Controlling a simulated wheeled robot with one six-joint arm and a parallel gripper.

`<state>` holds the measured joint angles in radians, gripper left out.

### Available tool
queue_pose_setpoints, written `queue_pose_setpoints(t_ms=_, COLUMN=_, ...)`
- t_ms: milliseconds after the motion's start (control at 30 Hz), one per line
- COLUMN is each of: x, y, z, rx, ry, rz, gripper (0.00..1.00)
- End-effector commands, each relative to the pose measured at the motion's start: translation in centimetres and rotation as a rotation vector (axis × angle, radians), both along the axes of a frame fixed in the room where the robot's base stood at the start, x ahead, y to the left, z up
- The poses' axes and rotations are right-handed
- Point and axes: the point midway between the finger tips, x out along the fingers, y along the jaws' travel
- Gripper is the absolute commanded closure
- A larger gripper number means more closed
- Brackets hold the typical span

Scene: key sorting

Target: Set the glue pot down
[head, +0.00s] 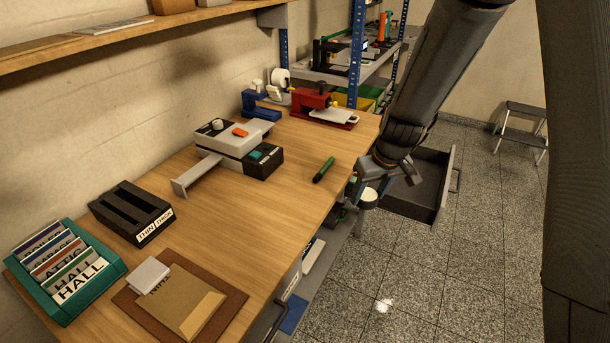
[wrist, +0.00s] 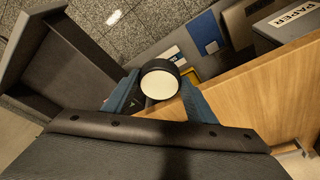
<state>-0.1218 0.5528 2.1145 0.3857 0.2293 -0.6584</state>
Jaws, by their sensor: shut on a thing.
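The glue pot (head: 369,199) is a small dark round pot with a pale cream top. My gripper (head: 366,190) is shut on it, just off the right edge of the wooden workbench (head: 300,225) in the head view. In the wrist view the pot (wrist: 160,79) sits between my two bluish fingers, with its cream top facing the camera. My gripper (wrist: 160,98) partly hides its lower side there. The bench edge (wrist: 245,88) lies close on the right in that view. I cannot tell whether the pot touches the bench.
An open dark drawer (head: 420,190) juts out beyond my gripper. A green marker (head: 323,170) lies near the bench edge. The bench's front middle is bare.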

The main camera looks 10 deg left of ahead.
Motion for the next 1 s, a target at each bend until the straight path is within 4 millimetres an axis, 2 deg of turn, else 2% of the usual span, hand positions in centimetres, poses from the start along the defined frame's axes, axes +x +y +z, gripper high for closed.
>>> queue_pose_setpoints(t_ms=33, x=-0.2, y=3.3, z=1.7, rx=0.000, ry=-0.004, rz=0.079, gripper=0.74)
queue_pose_setpoints(t_ms=200, x=-1.8, y=12.4, z=5.3, rx=-0.001, ry=-0.004, rz=0.302, gripper=0.74)
queue_pose_setpoints(t_ms=300, x=-3.2, y=16.7, z=7.1, rx=-0.003, ry=-0.004, rz=0.410, gripper=0.74)
queue_pose_setpoints(t_ms=400, x=-4.4, y=19.8, z=8.3, rx=-0.006, ry=-0.003, rz=0.493, gripper=0.74)
queue_pose_setpoints(t_ms=500, x=-5.3, y=21.8, z=9.1, rx=-0.007, ry=-0.003, rz=0.545, gripper=0.74)
queue_pose_setpoints(t_ms=633, x=-5.9, y=22.9, z=9.1, rx=-0.009, ry=-0.002, rz=0.575, gripper=0.74)
queue_pose_setpoints(t_ms=900, x=-6.0, y=23.0, z=4.9, rx=-0.009, ry=0.001, rz=0.578, gripper=0.74)
queue_pose_setpoints(t_ms=1000, x=-5.9, y=23.0, z=4.0, rx=-0.009, ry=-0.001, rz=0.576, gripper=0.74)
